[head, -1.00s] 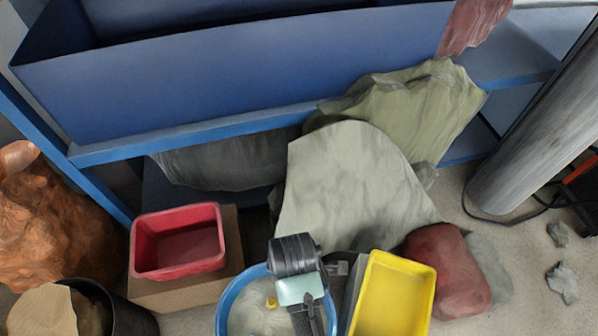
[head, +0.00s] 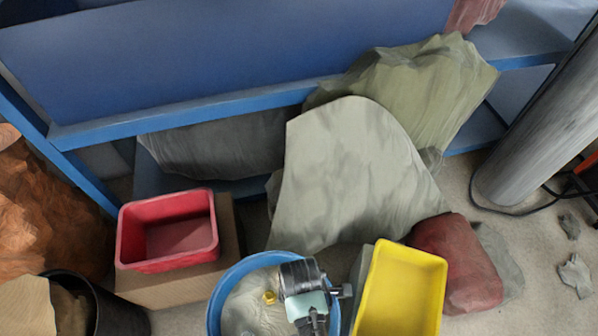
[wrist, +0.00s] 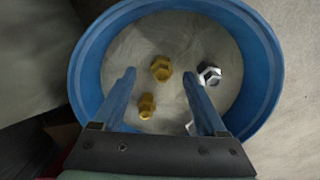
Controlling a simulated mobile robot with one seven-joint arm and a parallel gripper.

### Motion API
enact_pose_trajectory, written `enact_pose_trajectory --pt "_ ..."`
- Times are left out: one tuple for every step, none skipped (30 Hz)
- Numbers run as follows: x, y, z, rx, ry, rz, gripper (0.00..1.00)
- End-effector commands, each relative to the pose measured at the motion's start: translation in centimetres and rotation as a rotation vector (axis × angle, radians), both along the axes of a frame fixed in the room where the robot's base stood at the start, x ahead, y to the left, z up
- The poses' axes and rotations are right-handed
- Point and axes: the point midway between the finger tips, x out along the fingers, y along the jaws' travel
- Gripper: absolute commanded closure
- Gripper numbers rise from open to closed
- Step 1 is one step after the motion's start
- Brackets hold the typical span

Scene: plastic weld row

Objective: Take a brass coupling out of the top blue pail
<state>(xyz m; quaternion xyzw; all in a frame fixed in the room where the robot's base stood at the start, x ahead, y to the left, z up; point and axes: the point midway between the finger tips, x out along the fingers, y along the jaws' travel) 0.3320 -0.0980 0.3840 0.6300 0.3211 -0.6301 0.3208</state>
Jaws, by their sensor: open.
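The blue pail (head: 222,296) stands at the bottom centre of the head view, and its round rim (wrist: 82,62) fills much of the wrist view. Its pale floor holds two brass-coloured pieces: a wider hexagonal one (wrist: 161,68) and a smaller stepped one (wrist: 147,105). I cannot tell for sure which is a coupling. One brass piece (head: 269,297) shows in the head view. My gripper (wrist: 159,76) is open and empty above the pail. In the wrist view the hexagonal piece appears between the fingertips, and the stepped one near the left finger. Their height gap is unclear.
Silver nuts (wrist: 209,73) lie in the pail, one partly behind the right finger. A red bin (head: 167,262) on a cardboard box stands left, a yellow tray (head: 402,300) right. A grey draped sheet (head: 345,180) and a blue shelf (head: 200,60) are behind.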

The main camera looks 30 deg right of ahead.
Motion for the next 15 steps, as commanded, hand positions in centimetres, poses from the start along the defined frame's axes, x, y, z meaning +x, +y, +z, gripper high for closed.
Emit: enact_pose_trajectory --pt "-0.2 0.1 -1.3 0.0 0.002 0.0 0.26" --pt "-0.2 0.2 -1.7 0.0 0.002 0.0 0.26" --pt "-0.2 0.3 -2.3 0.0 0.001 -0.001 0.26" --pt "-0.3 0.3 -2.8 0.0 0.001 -0.001 0.26" --pt "-0.2 0.3 -3.2 0.0 0.001 -0.002 0.26" --pt "-0.2 0.3 -3.6 0.0 0.001 -0.002 0.26" --pt "-0.2 0.3 -3.8 0.001 0.001 -0.002 0.26" --pt "-0.2 0.3 -4.0 0.0 0.0 -0.001 0.26" --pt "-0.2 0.3 -4.0 0.0 0.0 -0.001 0.26" --pt "-0.2 0.3 -4.0 0.0 0.0 -0.001 0.26" --pt "-0.2 0.3 -3.9 -0.001 -0.001 -0.001 0.26" --pt "-0.2 0.3 -3.8 -0.001 -0.001 -0.001 0.26" --pt "-0.2 0.3 -3.8 -0.001 -0.001 -0.001 0.26" --pt "-0.2 0.3 -3.8 -0.001 -0.001 -0.001 0.26" --pt "-0.2 0.3 -3.8 -0.001 -0.001 -0.001 0.27"
